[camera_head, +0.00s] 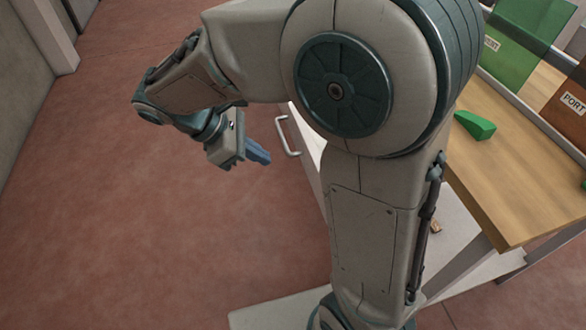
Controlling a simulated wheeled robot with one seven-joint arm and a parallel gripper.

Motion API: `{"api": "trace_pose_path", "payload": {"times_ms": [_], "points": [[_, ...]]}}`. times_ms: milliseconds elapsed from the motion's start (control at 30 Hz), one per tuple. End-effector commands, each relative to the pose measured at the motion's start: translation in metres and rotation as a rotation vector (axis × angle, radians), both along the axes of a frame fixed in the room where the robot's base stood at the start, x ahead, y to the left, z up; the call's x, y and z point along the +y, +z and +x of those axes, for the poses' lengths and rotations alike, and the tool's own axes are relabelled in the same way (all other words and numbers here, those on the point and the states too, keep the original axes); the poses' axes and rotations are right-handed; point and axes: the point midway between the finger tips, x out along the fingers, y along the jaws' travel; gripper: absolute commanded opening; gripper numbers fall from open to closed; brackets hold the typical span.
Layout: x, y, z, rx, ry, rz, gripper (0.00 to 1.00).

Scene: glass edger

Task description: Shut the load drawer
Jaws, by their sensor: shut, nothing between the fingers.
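The load drawer's pale front (309,172) shows just left of my arm, with a light looped handle (287,136) on its outer face. A strip of white surface shows behind the front's top edge. The drawer seems to stand out from the bench, but my arm hides most of it, so I cannot tell how far. My gripper (260,155) has blue-grey fingers, shut and empty. It hangs just left of the handle in the picture, with a small gap between them.
A wooden-topped bench (515,190) stands at the right, with a green wedge-shaped block (474,126) on it. A green labelled panel (520,45) and a brown labelled panel (571,105) stand behind. The reddish floor (150,220) at left is clear, up to a grey wall (20,90).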

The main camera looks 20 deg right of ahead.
Motion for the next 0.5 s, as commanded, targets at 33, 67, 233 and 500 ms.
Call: {"api": "trace_pose_path", "payload": {"times_ms": [33, 67, 233, 500], "points": [[0.008, -0.018, 0.005, 0.03, 0.051, -0.028, 0.0], [0.012, -0.021, 0.007, 0.044, 0.072, -0.043, 0.0], [0.022, -0.029, 0.014, 0.087, 0.148, -0.09, 0.0], [-0.002, -0.053, 0.015, 0.092, 0.152, -0.097, 0.0]]}}
